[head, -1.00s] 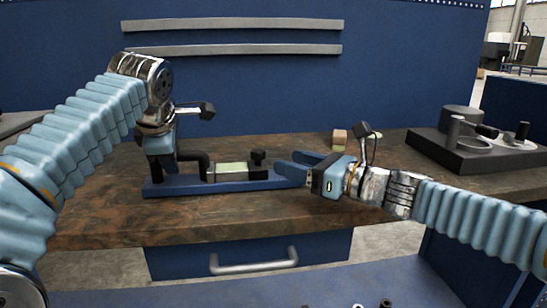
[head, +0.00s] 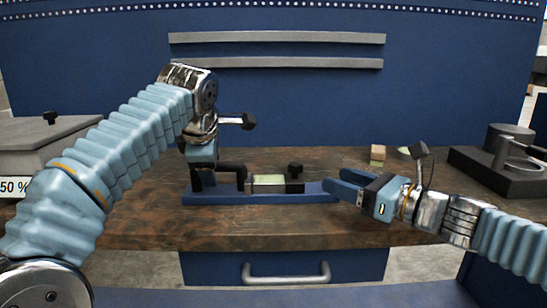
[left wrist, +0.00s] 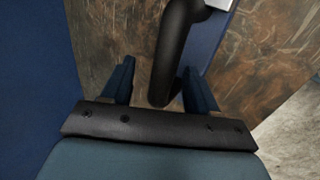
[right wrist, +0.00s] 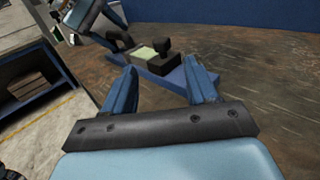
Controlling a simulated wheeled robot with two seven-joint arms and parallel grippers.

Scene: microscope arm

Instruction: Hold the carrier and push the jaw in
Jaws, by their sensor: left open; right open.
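The carrier is a long low blue base (head: 222,197) on the wooden bench. A black bent bar (head: 232,168) stands at its left end. A block with a pale green top (head: 268,180) and a black knobbed piece (head: 295,176), perhaps the jaw, sit on it. My left gripper (head: 198,184) points down, open, at the bar. In the left wrist view its fingers (left wrist: 160,85) stand either side of the black bar (left wrist: 172,55); contact cannot be told. My right gripper (head: 334,184) is open and empty at the carrier's right end. The knobbed piece shows ahead in the right wrist view (right wrist: 163,58).
A small tan block (head: 378,154) and a pale green disc lie behind my right gripper. A dark fixture (head: 490,170) stands at the right, and a grey box (head: 45,140) at the left. The bench top (head: 150,228) in front is clear.

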